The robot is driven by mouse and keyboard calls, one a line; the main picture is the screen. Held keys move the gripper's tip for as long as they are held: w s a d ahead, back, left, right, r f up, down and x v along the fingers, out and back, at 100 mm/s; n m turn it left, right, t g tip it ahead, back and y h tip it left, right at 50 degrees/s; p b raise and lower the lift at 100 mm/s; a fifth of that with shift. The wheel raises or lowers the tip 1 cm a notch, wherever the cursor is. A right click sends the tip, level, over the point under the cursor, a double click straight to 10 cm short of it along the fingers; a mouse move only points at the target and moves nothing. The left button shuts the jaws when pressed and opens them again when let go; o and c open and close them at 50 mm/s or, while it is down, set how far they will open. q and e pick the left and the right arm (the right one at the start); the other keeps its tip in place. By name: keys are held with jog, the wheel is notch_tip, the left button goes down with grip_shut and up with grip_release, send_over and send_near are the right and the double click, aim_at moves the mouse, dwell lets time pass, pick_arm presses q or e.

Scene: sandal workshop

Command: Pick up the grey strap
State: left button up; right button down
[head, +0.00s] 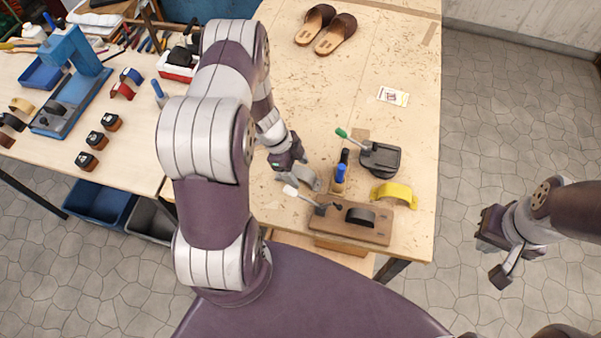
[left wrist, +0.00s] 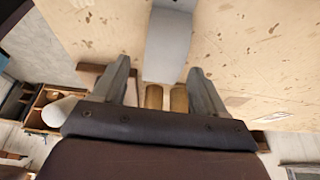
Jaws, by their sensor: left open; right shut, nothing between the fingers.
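The grey strap (head: 308,178) is a curved band on the wooden table, just in front of my left gripper (head: 296,178). In the left wrist view the grey strap (left wrist: 168,45) is a smooth, pale band beyond and between the spread fingers of my left gripper (left wrist: 158,75). The fingers are open, and I see no finger pressing on it. My arm and gripper hide part of the strap in the head view. My right gripper (head: 503,270) is shut and empty, out over the floor to the right of the table.
Right of the strap stand a blue-handled tool (head: 341,173), a black tool with a green handle (head: 381,158) and a yellow strap (head: 396,193). A wooden board (head: 335,228) holds a black strap (head: 361,217). Brown sandals (head: 326,30) lie at the back. The table's middle is mostly clear.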

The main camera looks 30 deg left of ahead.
pick_arm(q)
jog(key=shift+d+f, duration=0.1)
jog(key=shift+f, duration=0.5)
jog(key=shift+a+f, duration=0.2)
jog(key=shift+f, duration=0.1)
jog(key=shift+d+r, duration=0.1)
jog(key=shift+d, duration=0.2)
jog(key=c, duration=1)
jog(key=shift+a, duration=0.1)
